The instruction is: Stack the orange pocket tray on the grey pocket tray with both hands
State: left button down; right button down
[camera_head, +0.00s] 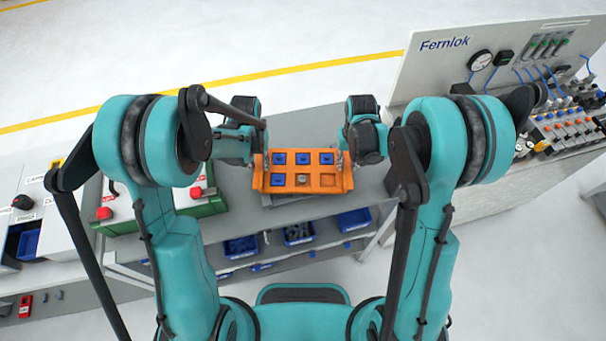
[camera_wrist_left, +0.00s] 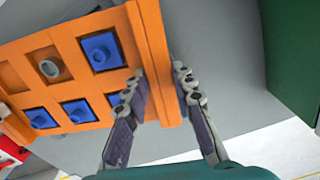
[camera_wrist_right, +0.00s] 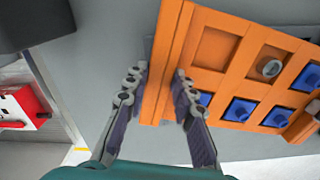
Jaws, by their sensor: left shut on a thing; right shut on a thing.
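The orange pocket tray (camera_head: 315,189) is held level, as far as I can tell, over the middle of the grey worktop. It has two rows of pockets with several blue pieces, one round grey piece and one empty pocket. My left gripper (camera_head: 257,165) is shut on its left end wall, which lies between the fingers in the left wrist view (camera_wrist_left: 162,85). My right gripper (camera_head: 346,164) is shut on its right end wall, as the right wrist view (camera_wrist_right: 163,85) also shows. The grey pocket tray (camera_head: 280,201) seems to lie beneath, mostly hidden; the gap between them is unclear.
A green case (camera_head: 204,209) with red knobs stands on the worktop (camera_head: 365,193) at the left. A Fernlok panel (camera_head: 440,65) with gauges and valves stands at the right. Blue bins (camera_head: 241,246) sit on a shelf below the front edge.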

pick_arm(q)
jog(key=c, duration=1.7)
grip_release()
jog(key=shift+f, duration=0.4)
pick_arm(e)
jog(key=c, duration=1.7)
grip_release()
jog(key=shift+f, duration=0.4)
pick_arm(q)
jog(key=o, duration=0.4)
jog(key=shift+r, duration=0.15)
pick_arm(e)
jog(key=o, duration=0.4)
jog(key=shift+r, duration=0.15)
pick_arm(q)
jog(key=shift+o, duration=0.2)
pick_arm(e)
jog(key=shift+o, duration=0.2)
pick_arm(q)
jog(key=shift+r, duration=0.15)
pick_arm(e)
jog(key=shift+r, duration=0.1)
pick_arm(q)
notch_tip(320, 180, up, 12)
pick_arm(e)
notch_tip(320, 180, up, 12)
